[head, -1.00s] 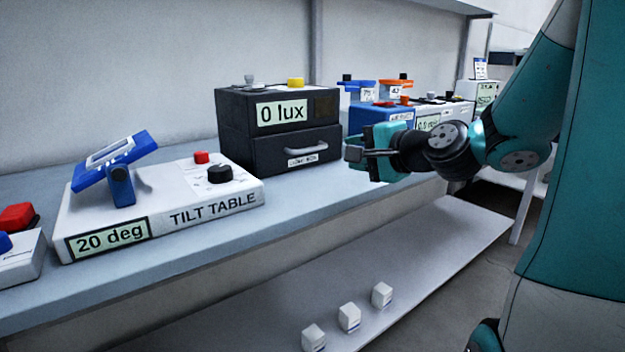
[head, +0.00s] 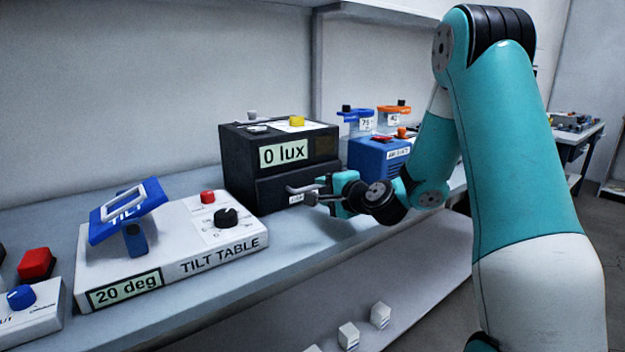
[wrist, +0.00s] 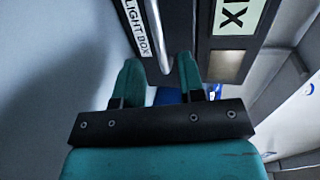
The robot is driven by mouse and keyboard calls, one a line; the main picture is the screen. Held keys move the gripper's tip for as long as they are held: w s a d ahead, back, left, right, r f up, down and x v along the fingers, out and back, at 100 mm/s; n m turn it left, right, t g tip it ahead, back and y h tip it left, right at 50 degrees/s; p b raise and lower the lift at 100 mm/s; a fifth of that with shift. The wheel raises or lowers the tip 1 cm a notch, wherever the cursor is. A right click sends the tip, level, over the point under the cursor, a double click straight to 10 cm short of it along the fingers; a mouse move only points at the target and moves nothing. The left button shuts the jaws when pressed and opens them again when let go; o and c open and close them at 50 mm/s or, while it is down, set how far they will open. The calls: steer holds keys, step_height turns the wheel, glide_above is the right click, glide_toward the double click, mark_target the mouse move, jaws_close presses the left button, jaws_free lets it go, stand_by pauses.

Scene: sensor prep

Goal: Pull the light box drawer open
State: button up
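The light box (head: 232,160) is a black box with a "0 lux" display, standing on the bench. Its drawer (head: 268,192) is the lower black part and looks closed. My gripper (head: 308,193) is in front of the drawer at its silver handle and hides part of it. In the wrist view my gripper (wrist: 158,78) has its two teal fingers apart. The handle bar (wrist: 156,36) lines up in the gap between the fingertips, beside the "LIGHT BOX" label (wrist: 133,27). I cannot tell whether the fingers touch the bar.
The white tilt table (head: 180,262) stands left of the light box, near the bench front. A blue box (head: 368,158) stands to the right, behind my arm. Small white boxes (head: 348,335) sit on the lower shelf. Some bench surface (head: 315,230) before the drawer is clear.

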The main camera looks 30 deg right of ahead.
mark_target(314, 187)
steer(key=x, duration=0.5)
steer(key=shift+w+p, duration=0.1)
steer(key=shift+p, duration=0.3)
jaws_close()
